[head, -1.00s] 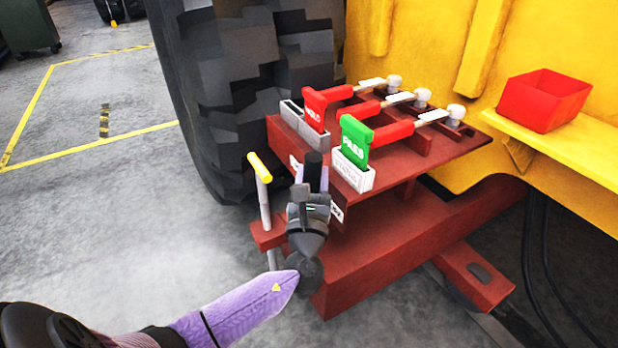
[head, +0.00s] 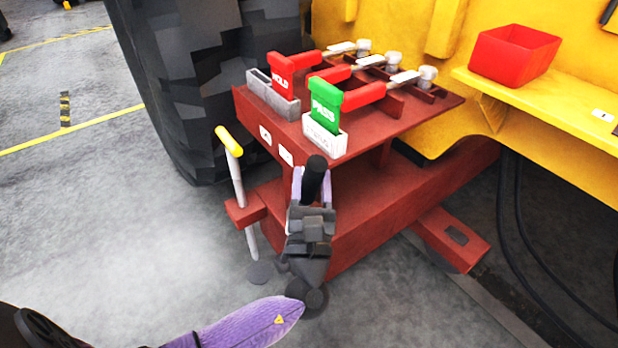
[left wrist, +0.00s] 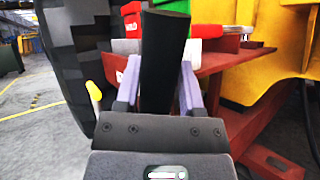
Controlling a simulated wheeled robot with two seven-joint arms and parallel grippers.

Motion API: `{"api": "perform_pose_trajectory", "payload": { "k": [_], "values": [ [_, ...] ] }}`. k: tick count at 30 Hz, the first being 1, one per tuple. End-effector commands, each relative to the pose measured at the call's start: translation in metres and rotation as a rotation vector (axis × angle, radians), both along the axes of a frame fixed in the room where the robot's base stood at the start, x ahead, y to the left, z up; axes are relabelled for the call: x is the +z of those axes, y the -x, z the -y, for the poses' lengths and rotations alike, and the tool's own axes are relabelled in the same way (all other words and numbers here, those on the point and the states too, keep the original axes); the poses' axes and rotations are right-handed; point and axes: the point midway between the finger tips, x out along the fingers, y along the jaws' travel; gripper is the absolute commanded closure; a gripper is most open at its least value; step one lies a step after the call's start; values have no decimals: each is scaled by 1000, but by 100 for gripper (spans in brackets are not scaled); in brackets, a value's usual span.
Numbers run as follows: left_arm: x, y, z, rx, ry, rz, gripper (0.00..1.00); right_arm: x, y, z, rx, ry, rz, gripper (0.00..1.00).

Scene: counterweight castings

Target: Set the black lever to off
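The black lever (head: 314,178) stands at the front face of the dark red bench, its rounded black grip pointing up. My left gripper (head: 312,192), with purple fingers, has one finger on each side of the grip and looks shut on it. In the left wrist view the black lever (left wrist: 165,55) rises large between the fingers of the left gripper (left wrist: 158,85), with little or no gap. White labels (head: 265,135) sit on the bench's front face left of the lever; their text is too small to read. My right gripper is not in view.
The red bench (head: 400,130) carries red and green tags (head: 325,98) with red-handled clamps. A yellow-topped rod (head: 232,165) stands just left of my gripper. A big tyre (head: 190,90) is behind. A red bin (head: 514,55) sits on a yellow ledge.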

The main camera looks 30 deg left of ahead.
Motion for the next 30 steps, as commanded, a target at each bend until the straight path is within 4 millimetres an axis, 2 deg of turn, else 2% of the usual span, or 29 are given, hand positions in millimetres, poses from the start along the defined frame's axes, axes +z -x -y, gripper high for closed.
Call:
{"api": "perform_pose_trajectory", "payload": {
  "k": [1,4,5,14,24,30],
  "values": [
    [-4,0,3,-8,1,-10,42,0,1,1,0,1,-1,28],
    [-3,0,2,-7,1,-8,21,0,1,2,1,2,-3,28],
    [-3,0,2,-6,0,-7,19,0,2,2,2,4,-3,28],
    [-4,4,3,-3,1,-6,19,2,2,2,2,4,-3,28],
    [-41,63,38,-6,1,-8,19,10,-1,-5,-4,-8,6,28],
    [-50,76,45,-6,1,-6,19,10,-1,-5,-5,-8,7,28]
  ]
}}
